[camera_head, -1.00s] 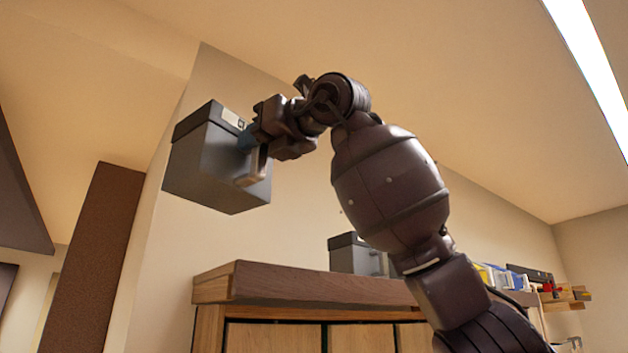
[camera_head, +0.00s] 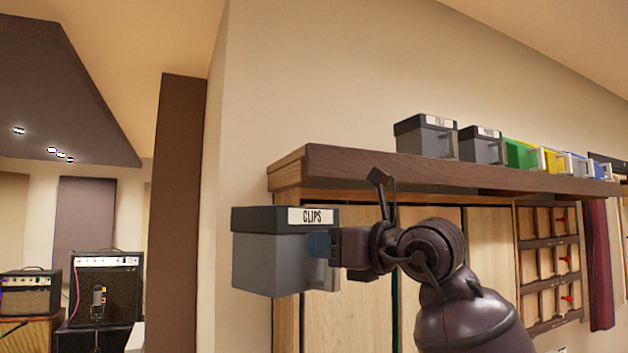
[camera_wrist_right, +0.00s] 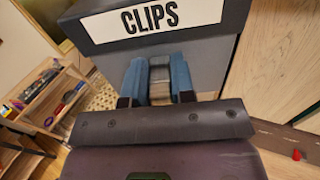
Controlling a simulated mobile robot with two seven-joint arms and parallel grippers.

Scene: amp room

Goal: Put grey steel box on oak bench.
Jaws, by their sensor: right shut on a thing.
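The grey steel box (camera_head: 268,262) has a dark lid and a white label reading CLIPS. My right gripper (camera_head: 322,245) is shut on the handle at its front and holds it in the air, roughly level, in front of the wooden cabinet. In the right wrist view the box (camera_wrist_right: 205,62) fills the top, with the blue fingers of the gripper (camera_wrist_right: 160,80) on either side of its handle. The oak bench is not identifiable in these frames. My left gripper is not in view.
A dark-topped shelf (camera_head: 350,165) above the cabinet carries two more grey boxes (camera_head: 425,140) and several coloured bins (camera_head: 520,155). Amplifiers (camera_head: 105,285) stand at the far left. In the right wrist view, a low wooden shelf unit (camera_wrist_right: 50,90) holds small items.

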